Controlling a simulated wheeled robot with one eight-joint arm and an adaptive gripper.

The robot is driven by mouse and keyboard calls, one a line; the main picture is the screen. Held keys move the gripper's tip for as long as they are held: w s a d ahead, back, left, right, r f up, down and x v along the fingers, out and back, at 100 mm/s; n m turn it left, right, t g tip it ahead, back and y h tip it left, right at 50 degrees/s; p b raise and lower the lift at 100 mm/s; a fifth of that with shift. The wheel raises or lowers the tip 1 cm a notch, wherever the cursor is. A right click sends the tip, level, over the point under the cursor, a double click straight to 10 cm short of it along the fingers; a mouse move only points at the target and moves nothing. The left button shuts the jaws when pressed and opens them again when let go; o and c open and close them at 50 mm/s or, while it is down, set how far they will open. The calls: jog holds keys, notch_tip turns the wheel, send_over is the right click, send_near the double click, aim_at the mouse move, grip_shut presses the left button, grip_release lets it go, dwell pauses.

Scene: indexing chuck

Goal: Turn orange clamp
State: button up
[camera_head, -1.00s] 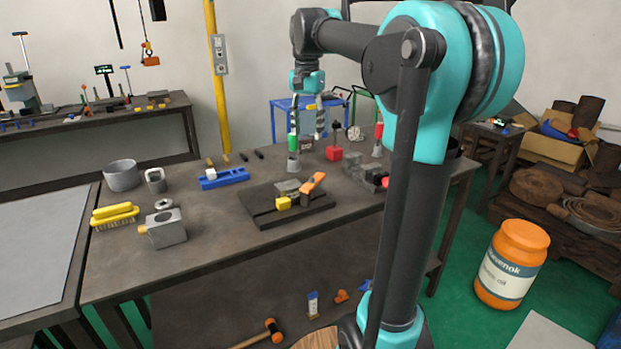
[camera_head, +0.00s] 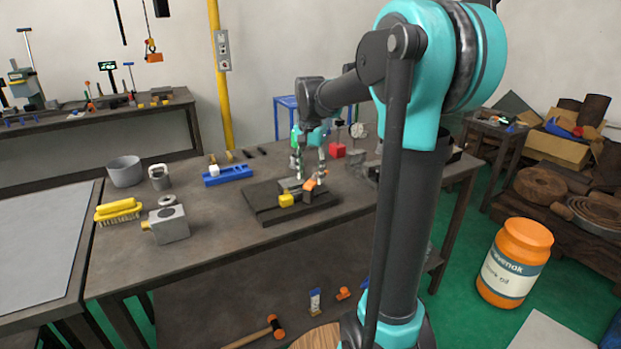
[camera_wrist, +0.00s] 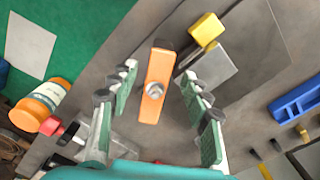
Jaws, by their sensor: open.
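The orange clamp (camera_wrist: 156,85) is a bar with a bolt through it, on the dark fixture plate (camera_head: 262,208) on the workbench. In the wrist view it stands between the two fingers of my gripper (camera_wrist: 152,98), which are open and apart from it on both sides. In the head view my gripper (camera_head: 310,176) is low over the plate, and the clamp (camera_head: 309,185) is partly hidden by the fingers. A yellow block (camera_wrist: 207,30) and a grey metal block (camera_wrist: 212,76) lie beside the clamp; the yellow block also shows in the head view (camera_head: 286,200).
A blue fixture (camera_head: 228,175) lies behind and left of the plate. A grey vise block (camera_head: 168,224), a yellow brush (camera_head: 118,210) and a grey cup (camera_head: 125,171) stand at the left. The bench front left of the plate is clear.

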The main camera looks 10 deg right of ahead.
jog(key=shift+f, duration=0.85)
grip_shut()
